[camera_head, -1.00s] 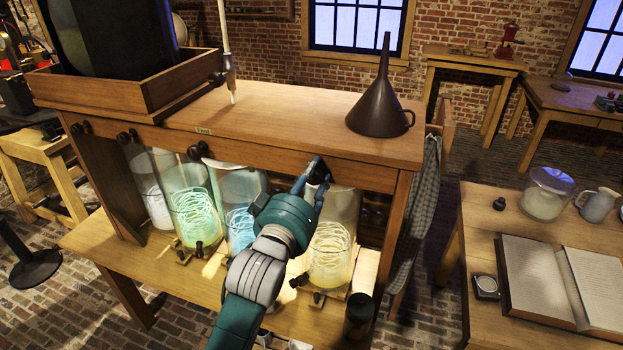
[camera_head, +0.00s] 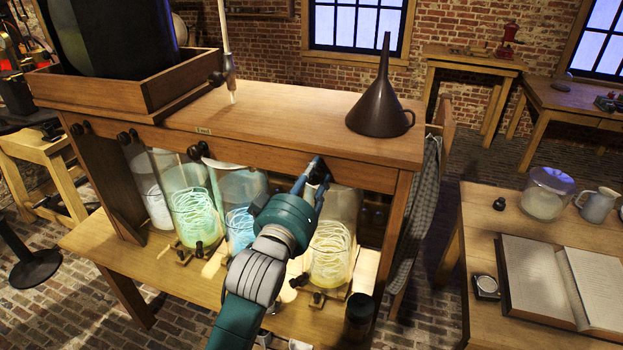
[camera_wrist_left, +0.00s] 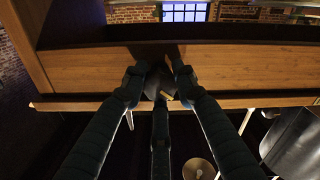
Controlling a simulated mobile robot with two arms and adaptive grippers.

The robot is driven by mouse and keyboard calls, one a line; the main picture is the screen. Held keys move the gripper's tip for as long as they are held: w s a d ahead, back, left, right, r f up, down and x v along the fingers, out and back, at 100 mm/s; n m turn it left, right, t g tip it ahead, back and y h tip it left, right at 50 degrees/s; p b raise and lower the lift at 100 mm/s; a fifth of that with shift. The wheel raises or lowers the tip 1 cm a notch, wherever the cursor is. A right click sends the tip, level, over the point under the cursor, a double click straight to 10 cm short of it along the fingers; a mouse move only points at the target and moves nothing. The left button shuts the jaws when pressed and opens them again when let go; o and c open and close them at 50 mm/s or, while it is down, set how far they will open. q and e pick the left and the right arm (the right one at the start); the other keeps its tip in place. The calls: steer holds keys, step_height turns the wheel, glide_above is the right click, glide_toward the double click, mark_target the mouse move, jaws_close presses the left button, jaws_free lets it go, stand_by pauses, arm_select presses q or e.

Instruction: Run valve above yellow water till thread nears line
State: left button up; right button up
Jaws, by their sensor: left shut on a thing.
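My left gripper (camera_head: 313,180) is shut on the dark valve knob on the front rail of the wooden bench, above the rightmost glass jar. The wrist view shows its fingers (camera_wrist_left: 158,80) closed around the dark knob (camera_wrist_left: 161,88). The jar with pale yellow water (camera_head: 332,250) stands below, with pale coiled thread inside. My arm and gripper cover part of its left side. I cannot make out a level line on it or the exact water height. My right gripper is not in view.
A blue jar (camera_head: 241,215), a green jar (camera_head: 194,215) and a whitish jar (camera_head: 152,195) stand left of it. Other valve knobs (camera_head: 197,150) sit along the rail. A dark funnel (camera_head: 380,112) stands on the bench top. An open book (camera_head: 565,280) lies on the right table.

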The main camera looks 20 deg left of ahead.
arm_select(q)
steer(key=shift+f, duration=0.15)
steer(key=m+p, duration=0.2)
steer(key=m, duration=0.1)
steer(key=shift+r+p, duration=0.25)
steer(key=shift+p, duration=0.05)
steer(key=shift+m+p, duration=0.35)
steer(key=shift+m, duration=0.65)
steer(key=shift+f+m, duration=0.1)
steer(key=shift+m, duration=0.4)
steer(key=shift+f+m, duration=0.15)
steer(key=shift+m, duration=0.35)
steer(key=m, duration=0.3)
steer(key=shift+m, duration=0.3)
steer(key=o, duration=1.3)
